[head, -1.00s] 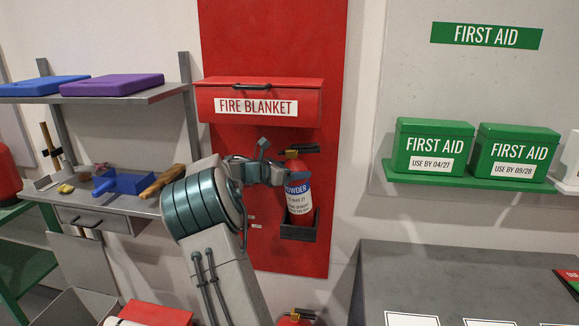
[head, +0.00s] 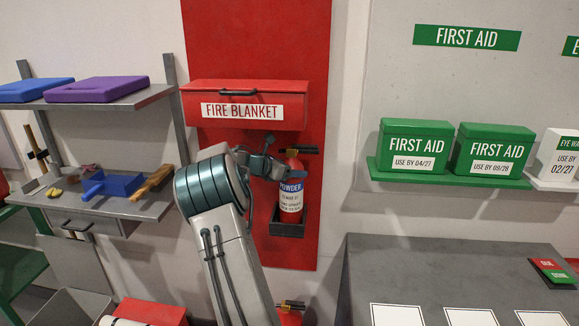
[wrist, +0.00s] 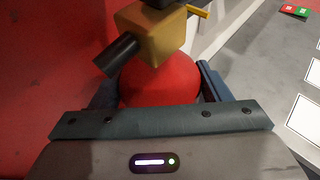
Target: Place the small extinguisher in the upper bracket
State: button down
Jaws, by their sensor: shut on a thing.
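The small extinguisher (head: 291,198) is red with a white and blue powder label and a dark valve top. It stands upright at the dark upper bracket (head: 288,229) on the red wall panel, its lower end behind the bracket's front. Whether it rests on the bracket floor is hidden. My gripper (head: 284,170) is shut on the extinguisher just below its valve, reaching in from the left. In the wrist view the red shoulder of the extinguisher (wrist: 160,80) sits between the fingers, with a brass valve (wrist: 150,33) above it.
A red fire blanket box (head: 245,106) hangs just above my gripper. Another extinguisher (head: 290,314) stands low beneath the bracket. A grey table (head: 400,270) is at the lower right, and green first aid boxes (head: 412,145) sit on a shelf at the right.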

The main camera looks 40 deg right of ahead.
jog(key=shift+r, duration=0.1)
dwell(0.3)
jog(key=shift+c, duration=0.9)
grip_release()
jog(key=shift+f, duration=0.2)
jog(key=w+a+r+b, duration=0.2)
jog(key=a+b, duration=0.2)
jog(key=a, duration=1.3)
jog(key=s+a+f+m+t+y, duration=0.2)
jog(key=s+a+m+y, duration=0.4)
jog(key=s+a, duration=0.9)
jog(key=s+a+f+m+t+y, duration=0.2)
jog(key=s+a+f+m+y, duration=0.3)
jog(key=s+a+m, duration=0.5)
jog(key=s+a+y, duration=0.2)
jog(key=s+a, duration=0.3)
jog(key=shift+a+f+m+t, duration=0.25)
jog(key=shift+a+m+t, duration=0.05)
jog(key=shift+a+m, duration=0.1)
